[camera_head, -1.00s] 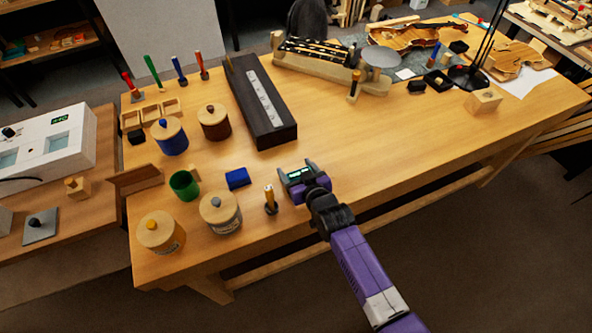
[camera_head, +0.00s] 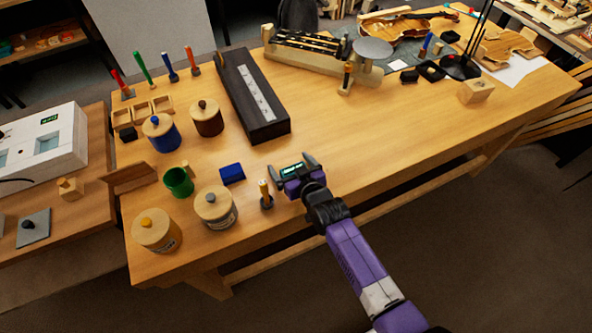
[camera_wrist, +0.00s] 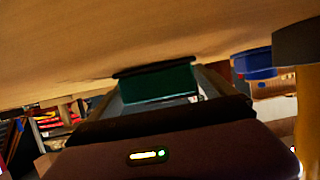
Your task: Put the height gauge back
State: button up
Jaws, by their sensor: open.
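I cannot tell for sure which thing is the height gauge. A small upright tool with an orange-tan post (camera_head: 264,188) on a dark round base stands near the bench's front edge. In the wrist view, which looks upside down, an orange post under a dark base (camera_wrist: 298,42) shows at the right edge.
A blue block (camera_head: 232,173), a green cup (camera_head: 178,183) and several lidded jars (camera_head: 215,205) stand left of my gripper. A long dark case (camera_head: 250,95) lies behind it. The bench (camera_head: 370,130) is clear to the right. A similar post (camera_head: 346,78) stands farther back.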

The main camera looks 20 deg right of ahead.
jog(key=v, duration=1.2)
jog(key=shift+r, duration=0.15)
jog(key=shift+s, duration=0.15)
jog(key=v, duration=2.9)
jog(key=shift+s+f+t, duration=0.3)
jog(key=shift+t, duration=0.1)
jog(key=s+r, duration=0.1)
jog(key=r, duration=0.1)
jog(key=s+r, duration=0.3)
jog(key=r, duration=0.1)
jog(key=shift+s+a+r, duration=0.25)
jog(key=shift+s+r, duration=0.1)
jog(key=shift+r, duration=0.05)
jog(key=shift+c, duration=0.8)
jog(key=shift+s+r, duration=0.1)
jog(key=shift+r, duration=0.05)
jog(key=c, duration=0.4)
jog(key=shift+t+b, duration=0.3)
jog(key=c, duration=0.3)
